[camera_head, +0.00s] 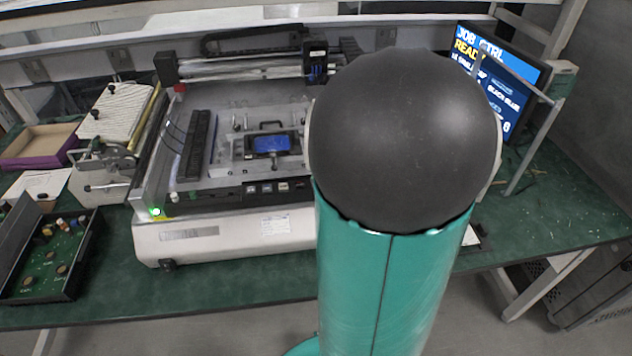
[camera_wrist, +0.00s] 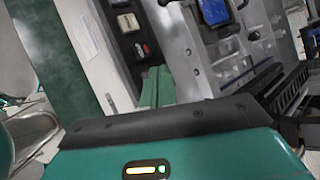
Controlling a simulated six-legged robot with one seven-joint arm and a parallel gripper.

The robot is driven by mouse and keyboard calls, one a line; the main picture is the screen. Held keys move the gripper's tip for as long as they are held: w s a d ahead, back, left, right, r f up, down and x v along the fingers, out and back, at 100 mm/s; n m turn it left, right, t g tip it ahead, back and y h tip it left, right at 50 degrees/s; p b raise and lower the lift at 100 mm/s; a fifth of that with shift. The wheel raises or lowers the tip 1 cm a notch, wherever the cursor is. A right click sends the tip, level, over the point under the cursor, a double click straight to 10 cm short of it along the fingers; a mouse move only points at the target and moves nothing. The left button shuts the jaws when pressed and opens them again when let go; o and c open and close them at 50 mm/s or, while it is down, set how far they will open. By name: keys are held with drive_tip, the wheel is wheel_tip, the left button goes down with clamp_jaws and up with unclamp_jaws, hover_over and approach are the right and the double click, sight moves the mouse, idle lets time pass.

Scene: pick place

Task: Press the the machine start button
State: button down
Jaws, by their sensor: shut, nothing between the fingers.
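The machine (camera_head: 185,243) is a white and grey bench unit with a flat bed. Its dark front strip carries several small square buttons (camera_head: 267,187); which one is the start button cannot be told. In the wrist view two buttons show clearly, a pale one (camera_wrist: 128,22) and a reddish-white one (camera_wrist: 142,49). My gripper (camera_wrist: 157,75) is shut and empty, its green fingertips just below the reddish-white button in the picture; whether they touch the panel cannot be told. My arm hides my gripper and the machine's right part in the head view.
A blue-screened device (camera_head: 270,145) sits in a fixture on the machine's bed. A green light (camera_head: 156,212) glows at its left front corner. A monitor (camera_head: 497,80) showing "READY" stands at the right. A black tray of parts (camera_head: 75,272) lies at the left on the green bench.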

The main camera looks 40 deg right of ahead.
drive_tip(key=shift+f, duration=0.4)
idle(0.5)
drive_tip(key=shift+r, duration=0.85)
drive_tip(key=shift+r, duration=0.1)
